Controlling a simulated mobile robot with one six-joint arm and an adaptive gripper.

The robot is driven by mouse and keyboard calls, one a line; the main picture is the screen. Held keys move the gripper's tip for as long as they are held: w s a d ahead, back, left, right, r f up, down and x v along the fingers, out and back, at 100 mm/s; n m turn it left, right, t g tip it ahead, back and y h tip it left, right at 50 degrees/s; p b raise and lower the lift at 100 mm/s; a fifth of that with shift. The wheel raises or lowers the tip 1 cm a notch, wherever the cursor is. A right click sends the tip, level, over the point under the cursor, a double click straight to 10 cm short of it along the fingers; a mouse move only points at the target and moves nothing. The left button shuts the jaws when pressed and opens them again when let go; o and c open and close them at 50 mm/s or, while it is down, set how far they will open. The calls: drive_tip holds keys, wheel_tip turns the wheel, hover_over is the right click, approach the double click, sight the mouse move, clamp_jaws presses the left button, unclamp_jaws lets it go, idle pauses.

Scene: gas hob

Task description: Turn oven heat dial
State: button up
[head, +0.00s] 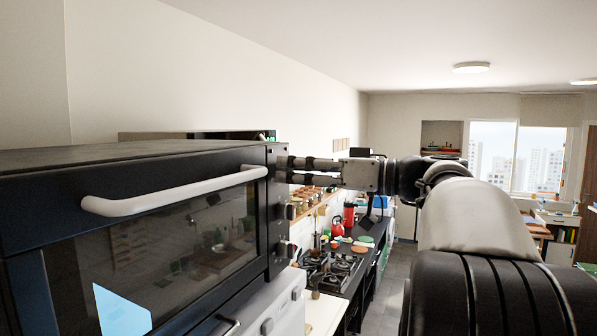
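The oven (170,215) is a black box with a glass door and a pale bar handle (175,192), filling the left side of the head view. My gripper (286,170) is at the top of this strip, above the middle dial. Its two fingers point left toward the panel, parallel with a narrow gap between them. Their tips overlap the panel edge. Any top dial is hidden by the fingertips, so contact or grasp cannot be told.
Below and behind the oven is a counter with a gas hob (332,270), a red kettle (337,229) and small dishes. A shelf with jars (318,205) runs along the wall. The floor aisle (388,290) to the right of the counter looks clear.

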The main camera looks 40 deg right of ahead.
drive_tip(key=c, duration=1)
drive_tip(key=shift+m, duration=0.3)
drive_tip(key=m, duration=1.1)
drive_tip(key=shift+f+t, duration=0.1)
drive_tip(key=shift+t, duration=0.3)
drive_tip(key=shift+m, duration=0.4)
drive_tip(key=o, duration=1.1)
drive_tip(key=shift+c, duration=0.2)
